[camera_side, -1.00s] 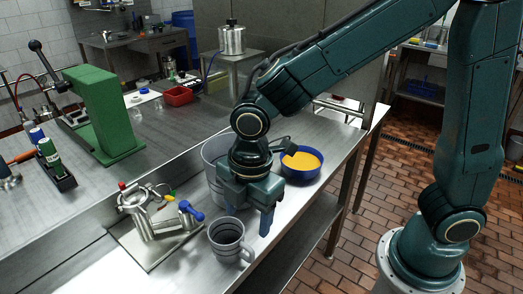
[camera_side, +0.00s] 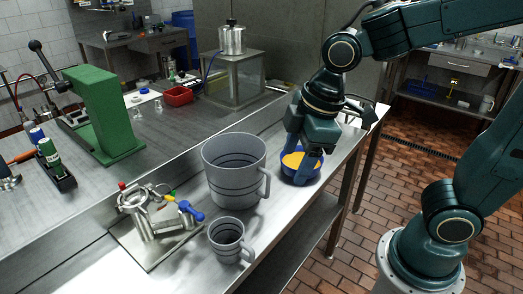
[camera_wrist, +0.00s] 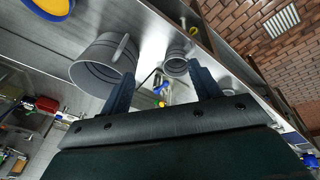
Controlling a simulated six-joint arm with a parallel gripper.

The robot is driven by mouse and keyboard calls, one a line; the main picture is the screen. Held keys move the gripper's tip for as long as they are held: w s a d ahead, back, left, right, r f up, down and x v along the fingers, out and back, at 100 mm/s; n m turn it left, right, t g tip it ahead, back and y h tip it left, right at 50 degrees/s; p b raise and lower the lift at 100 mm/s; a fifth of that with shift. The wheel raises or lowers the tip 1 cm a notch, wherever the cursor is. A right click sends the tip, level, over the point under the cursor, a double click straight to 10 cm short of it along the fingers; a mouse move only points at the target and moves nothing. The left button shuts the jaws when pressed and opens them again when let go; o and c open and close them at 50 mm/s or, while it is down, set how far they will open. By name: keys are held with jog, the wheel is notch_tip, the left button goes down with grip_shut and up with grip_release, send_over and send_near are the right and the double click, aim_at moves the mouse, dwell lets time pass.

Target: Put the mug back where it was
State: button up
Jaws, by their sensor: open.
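Two grey mugs with dark rings stand upright on the steel bench. The large mug (camera_side: 234,178) is in the middle of the side view, its handle to the right. The small mug (camera_side: 227,240) stands in front of it near the bench edge. Both also show in the wrist view, the large mug (camera_wrist: 98,68) at left and the small mug (camera_wrist: 175,67) at top centre. My gripper (camera_side: 307,168) is open and empty, to the right of the large mug and over or beside the blue bowl, partly covering it. In the wrist view nothing sits between the fingers (camera_wrist: 163,85).
The blue bowl (camera_side: 287,173) holds something orange-yellow. A metal fixture with coloured handles (camera_side: 160,216) stands on a plate left of the small mug. A green press (camera_side: 103,115) and a red bin (camera_side: 178,95) are farther back. The bench's front edge is close to the mugs.

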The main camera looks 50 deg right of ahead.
jog(key=s+d+r+m+t, duration=0.2)
jog(key=s+d+r+m, duration=0.1)
jog(key=s+d+m, duration=0.4)
jog(key=shift+s+d+r+m+t+h, duration=0.35)
jog(key=shift+s+m, duration=0.5)
jog(key=shift+m, duration=0.45)
